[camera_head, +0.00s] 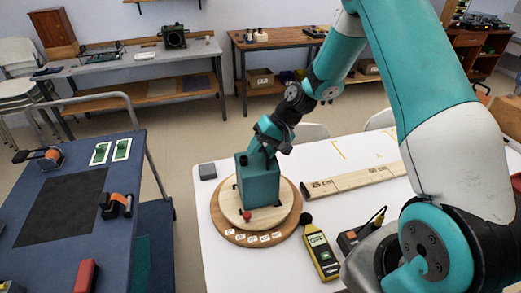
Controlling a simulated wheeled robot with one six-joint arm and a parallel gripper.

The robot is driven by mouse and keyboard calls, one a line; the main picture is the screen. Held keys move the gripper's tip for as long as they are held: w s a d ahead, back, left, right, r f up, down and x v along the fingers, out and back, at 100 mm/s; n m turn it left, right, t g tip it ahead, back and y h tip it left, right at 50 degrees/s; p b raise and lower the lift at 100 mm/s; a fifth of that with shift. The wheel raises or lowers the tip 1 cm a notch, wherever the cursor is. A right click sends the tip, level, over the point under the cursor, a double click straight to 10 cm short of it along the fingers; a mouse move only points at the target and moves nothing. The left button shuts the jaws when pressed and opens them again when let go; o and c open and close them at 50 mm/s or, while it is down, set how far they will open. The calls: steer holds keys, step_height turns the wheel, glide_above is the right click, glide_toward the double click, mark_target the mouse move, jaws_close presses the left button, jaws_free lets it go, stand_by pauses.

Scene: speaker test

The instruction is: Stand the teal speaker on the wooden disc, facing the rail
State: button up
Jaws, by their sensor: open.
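The teal speaker (258,187) is a box that stands upright on the pale upper plate of the round wooden disc (229,206). The face toward the camera looks plain, and I cannot tell which way its front points. A small dark round piece shows on its top. My gripper (269,150) is at the speaker's top, at its back right. Its fingers are small and partly hidden by the speaker, so contact is unclear; it is open. The wooden rail (352,181) lies on the white table to the right of the disc, with dark markings on it.
The disc's lower rim carries white labels; a small red knob (247,216) sits in front of the speaker. On the white table (218,268) are a grey block (208,171), a yellow-green meter (321,254) and a dark device (360,235). A blue cart (75,215) stands left, across a floor gap.

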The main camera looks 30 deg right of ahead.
steer(key=b+v, duration=0.2)
steer(key=v, duration=1.5)
steer(key=s+a+r+n+g+h, duration=0.1)
steer(key=s+a+r+n, duration=0.15)
steer(key=a, duration=0.45)
steer(key=s+a+r+n, duration=0.2)
steer(key=s+a, duration=0.2)
steer(key=a, duration=0.2)
steer(key=s+a+n, duration=0.2)
steer(key=s+a, duration=0.2)
steer(key=s, duration=0.5)
steer(key=s+a+n+h, duration=0.1)
steer(key=s+a+n, duration=0.2)
steer(key=s, duration=0.6)
steer(key=shift+s+a+r+g+h, duration=0.2)
steer(key=shift+a+r+g+h, duration=0.15)
steer(key=shift+a, duration=0.55)
